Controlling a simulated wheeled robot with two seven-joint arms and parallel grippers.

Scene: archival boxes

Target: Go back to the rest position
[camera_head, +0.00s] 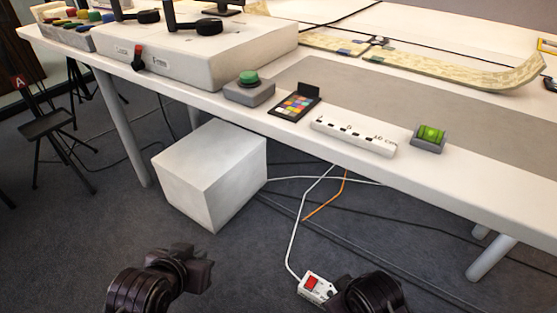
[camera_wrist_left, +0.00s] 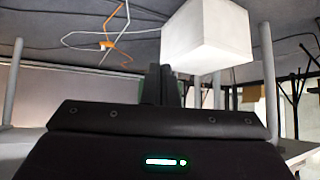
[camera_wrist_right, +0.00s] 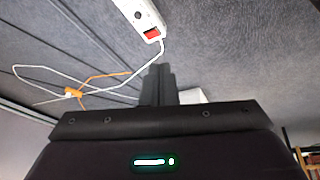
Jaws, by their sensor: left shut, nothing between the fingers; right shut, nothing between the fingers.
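My left gripper (camera_head: 190,268) is low in the head view, in front of the table and above the grey carpet. In the left wrist view its fingers (camera_wrist_left: 161,86) are together and hold nothing. My right arm shows as a dark rounded part at the bottom edge of the head view; its fingertips are not clear there. In the right wrist view the right gripper's fingers (camera_wrist_right: 158,85) are together and empty, with carpet behind them.
A white box (camera_head: 210,170) stands beneath. A power strip (camera_head: 318,287) and cables lie on the floor.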

